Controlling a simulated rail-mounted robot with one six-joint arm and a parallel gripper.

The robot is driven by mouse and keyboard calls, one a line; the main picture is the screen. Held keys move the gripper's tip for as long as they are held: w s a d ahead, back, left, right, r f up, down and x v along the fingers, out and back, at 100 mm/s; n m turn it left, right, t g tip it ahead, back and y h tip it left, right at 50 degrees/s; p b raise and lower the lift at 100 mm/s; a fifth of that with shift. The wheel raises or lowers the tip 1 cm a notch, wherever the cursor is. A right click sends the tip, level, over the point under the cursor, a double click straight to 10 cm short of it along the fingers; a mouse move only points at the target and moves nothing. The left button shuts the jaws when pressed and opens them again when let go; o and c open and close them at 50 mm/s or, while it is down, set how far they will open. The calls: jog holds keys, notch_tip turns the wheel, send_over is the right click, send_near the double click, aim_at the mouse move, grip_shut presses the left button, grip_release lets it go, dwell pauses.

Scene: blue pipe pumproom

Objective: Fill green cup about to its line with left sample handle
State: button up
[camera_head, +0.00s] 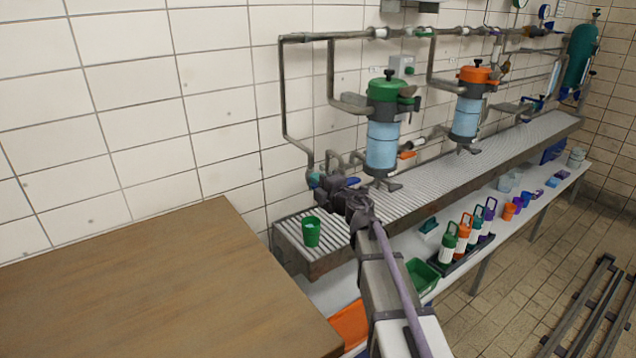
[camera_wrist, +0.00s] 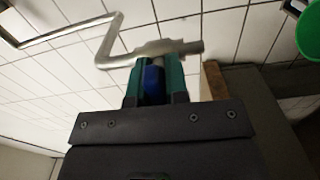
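The green cup (camera_head: 310,232) stands upright on the left end of the ribbed drain bench, below the left sample tap; part of it shows at the right edge of the wrist view (camera_wrist: 309,36). Its line and any liquid inside cannot be made out. My gripper (camera_head: 315,181) is at the left tap, above the cup. In the wrist view its teal fingers (camera_wrist: 154,76) close around the blue left sample handle (camera_wrist: 154,88), next to the grey tap pipe (camera_wrist: 150,50). The fingers hide most of the handle. No stream of liquid is visible.
A second blue handle (camera_head: 350,181) is partly hidden just right of my gripper. A green-topped filter housing (camera_head: 382,135) and an orange-topped one (camera_head: 467,105) hang over the ribbed bench (camera_head: 425,188). A wooden table (camera_head: 150,290) fills the left foreground. Bottles (camera_head: 448,244) stand on the lower shelf.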

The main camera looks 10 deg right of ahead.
jog(key=o, duration=0.4)
jog(key=v, duration=1)
jog(key=shift+s+d, duration=0.1)
jog(key=shift+s, duration=0.3)
